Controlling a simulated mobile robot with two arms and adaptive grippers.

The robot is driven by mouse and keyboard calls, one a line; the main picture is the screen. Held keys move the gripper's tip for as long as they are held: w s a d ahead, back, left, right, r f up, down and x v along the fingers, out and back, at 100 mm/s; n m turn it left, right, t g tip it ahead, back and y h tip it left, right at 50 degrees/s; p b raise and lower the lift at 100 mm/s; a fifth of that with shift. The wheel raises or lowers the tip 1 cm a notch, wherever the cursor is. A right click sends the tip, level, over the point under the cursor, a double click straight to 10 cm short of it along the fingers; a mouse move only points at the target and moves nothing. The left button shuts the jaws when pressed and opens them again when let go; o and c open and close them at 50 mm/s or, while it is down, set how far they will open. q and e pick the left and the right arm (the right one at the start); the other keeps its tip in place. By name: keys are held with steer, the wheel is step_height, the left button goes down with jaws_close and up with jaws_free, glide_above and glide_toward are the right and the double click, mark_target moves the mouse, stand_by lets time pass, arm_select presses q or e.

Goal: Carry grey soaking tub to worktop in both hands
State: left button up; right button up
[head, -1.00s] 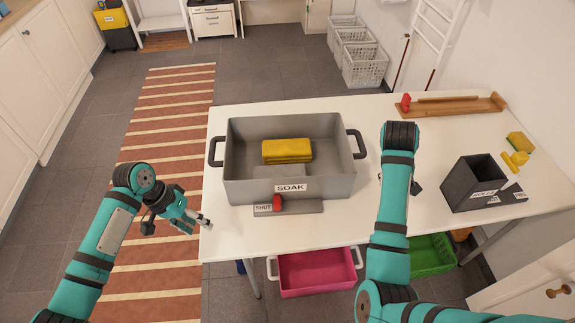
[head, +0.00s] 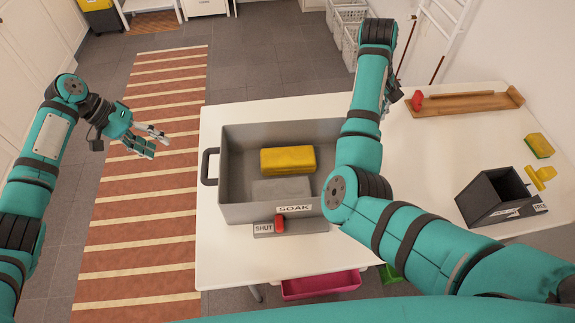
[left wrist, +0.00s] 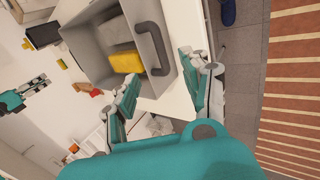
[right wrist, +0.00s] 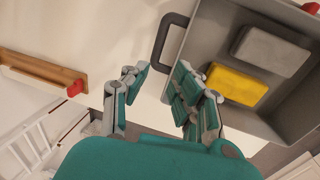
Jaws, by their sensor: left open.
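The grey soaking tub (head: 240,209), labelled SOAK, sits upright on a white table (head: 225,262). It holds a yellow folded item (head: 288,160) and a grey block (head: 282,188). Its left dark handle (head: 208,167) is clear; my right arm hides the right one in the head view. My left gripper (head: 160,140) is open and empty, left of that handle over the striped rug. In the left wrist view the handle (left wrist: 152,45) lies beyond its fingers. My right gripper (right wrist: 155,85) is open and empty; the other handle (right wrist: 168,38) is just beyond its fingers, apart from them.
A SHUT-labelled plate with a red knob (head: 280,222) lies before the tub. A dark box (head: 490,200), yellow items (head: 539,146) and a wooden rack (head: 465,102) stand at right. A pink bin (head: 320,286) is below. The striped rug (head: 150,220) is clear.

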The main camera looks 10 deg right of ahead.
mark_target(204, 173)
arm_select(q)
steer(key=x, duration=1.7)
steer(key=shift+s, duration=0.35)
arm_select(e)
steer(key=d+f, duration=0.1)
steer(key=f, duration=0.4)
steer(key=d+f, duration=0.1)
steer(key=f, duration=0.5)
steer(key=d+f, duration=0.1)
steer(key=f, duration=0.4)
steer(key=shift+s+d+f, duration=0.2)
steer(key=shift+s+f, duration=0.2)
arm_select(q)
steer(key=shift+c, duration=0.4)
arm_select(e)
steer(key=shift+c, duration=0.4)
arm_select(q)
steer(key=c, duration=0.5)
arm_select(e)
jaws_close()
arm_select(q)
jaws_close()
